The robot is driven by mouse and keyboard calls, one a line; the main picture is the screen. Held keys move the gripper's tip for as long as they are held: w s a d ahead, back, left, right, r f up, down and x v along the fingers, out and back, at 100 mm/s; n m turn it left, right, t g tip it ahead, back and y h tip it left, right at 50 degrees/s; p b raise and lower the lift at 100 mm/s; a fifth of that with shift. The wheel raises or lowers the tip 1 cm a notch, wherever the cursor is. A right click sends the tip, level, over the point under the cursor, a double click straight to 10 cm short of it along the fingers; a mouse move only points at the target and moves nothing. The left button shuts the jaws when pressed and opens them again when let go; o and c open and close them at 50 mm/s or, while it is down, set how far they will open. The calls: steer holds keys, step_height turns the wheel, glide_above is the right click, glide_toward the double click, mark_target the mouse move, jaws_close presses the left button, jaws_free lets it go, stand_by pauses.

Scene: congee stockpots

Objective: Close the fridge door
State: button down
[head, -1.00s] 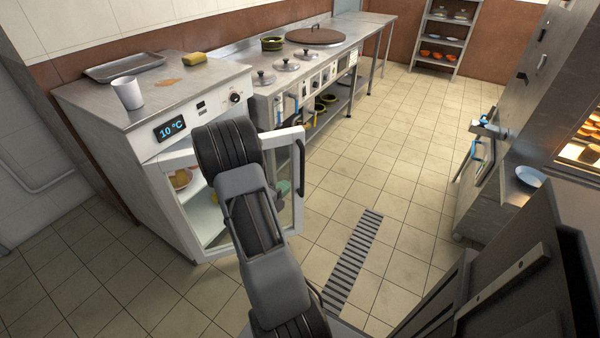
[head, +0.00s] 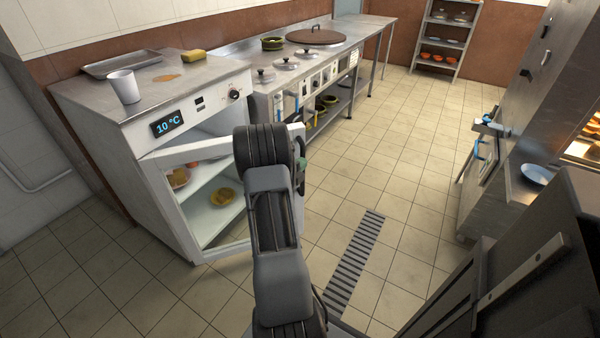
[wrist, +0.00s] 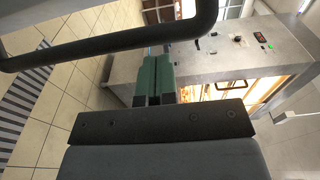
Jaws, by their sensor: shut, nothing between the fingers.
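The white fridge (head: 108,150) stands at the left with a blue "10 °C" display. Its glass door (head: 190,153) is open, swung out toward me, and shelves with food show inside. My arm crosses in front of the door's right part and hides most of its handle. My gripper (head: 301,165) is partly hidden by the arm, near the door's free edge. In the wrist view my gripper (wrist: 153,72) has green fingertips that are shut and empty. The dark handle (wrist: 110,40) runs across just beyond the tips; I cannot tell whether they touch.
A cup (head: 124,87), a tray (head: 122,64) and a yellow sponge (head: 194,56) lie on the fridge top. A steel stove counter (head: 375,25) runs behind. Tiled floor (head: 395,150) is free in the middle, with a drain grate (head: 355,255). An oven unit stands at right.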

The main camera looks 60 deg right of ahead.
steer(key=shift+w+d, duration=0.3)
steer(key=shift+d, duration=0.05)
